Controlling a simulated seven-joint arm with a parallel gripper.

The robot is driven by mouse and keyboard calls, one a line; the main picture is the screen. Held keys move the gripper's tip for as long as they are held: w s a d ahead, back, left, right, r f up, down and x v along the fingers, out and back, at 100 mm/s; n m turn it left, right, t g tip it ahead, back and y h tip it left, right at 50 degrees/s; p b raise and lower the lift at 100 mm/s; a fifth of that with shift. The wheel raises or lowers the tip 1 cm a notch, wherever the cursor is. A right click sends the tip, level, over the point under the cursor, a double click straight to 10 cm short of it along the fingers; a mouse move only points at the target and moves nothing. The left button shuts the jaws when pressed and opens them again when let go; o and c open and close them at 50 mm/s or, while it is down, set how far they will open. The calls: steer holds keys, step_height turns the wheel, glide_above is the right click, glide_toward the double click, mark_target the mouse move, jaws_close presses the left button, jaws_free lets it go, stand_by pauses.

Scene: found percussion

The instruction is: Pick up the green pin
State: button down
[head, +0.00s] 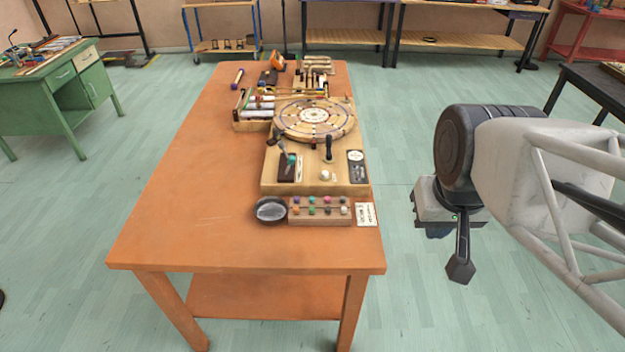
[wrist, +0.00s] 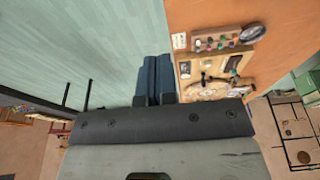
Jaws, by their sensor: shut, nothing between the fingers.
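Several small coloured pins stand in a low wooden pin rack (head: 320,219) at the near right part of the orange table. A greenish pin (head: 312,211) seems to be among them, but the pins are too small to be sure of each colour. The rack also shows in the wrist view (wrist: 205,45), near the top. My gripper (head: 438,232) hangs off the table's right edge, above the floor and well apart from the rack. Its blue fingers (wrist: 152,80) are together and empty in the wrist view.
A black round dish (head: 270,209) sits left of the rack and a white label card (head: 366,214) right of it. Behind stands a wooden board (head: 321,187) with a large round disc (head: 314,116). The left half of the orange table (head: 185,190) is clear.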

steer(key=c, duration=1.8)
jaws_free()
steer(key=o, duration=0.5)
steer(key=w+a+f+n+g, duration=0.1)
steer(key=w+a+f+n, duration=0.1)
steer(key=w+a+f, duration=0.4)
steer(key=w+a+f+n, duration=0.2)
steer(key=w+a+f, duration=0.4)
steer(key=w, duration=0.7)
steer(key=w+a+f+n+g, duration=0.1)
steer(key=w+a+f+n, duration=0.1)
steer(key=w+a+f, duration=0.4)
steer(key=shift+w+a+f+n+g, duration=0.15)
steer(key=shift+w+f, duration=0.1)
steer(key=shift+w, duration=0.4)
steer(key=shift+w+d+f+n+g, duration=0.1)
steer(key=shift+w+f, duration=0.2)
steer(key=shift+w, duration=0.35)
steer(key=shift+w+a+f+n+g, duration=0.15)
steer(key=shift+w+f, duration=0.1)
steer(key=shift+w, duration=0.4)
steer(key=shift+w+a+f, duration=0.15)
steer(key=shift+w+f, duration=0.05)
steer(key=shift+f, duration=0.15)
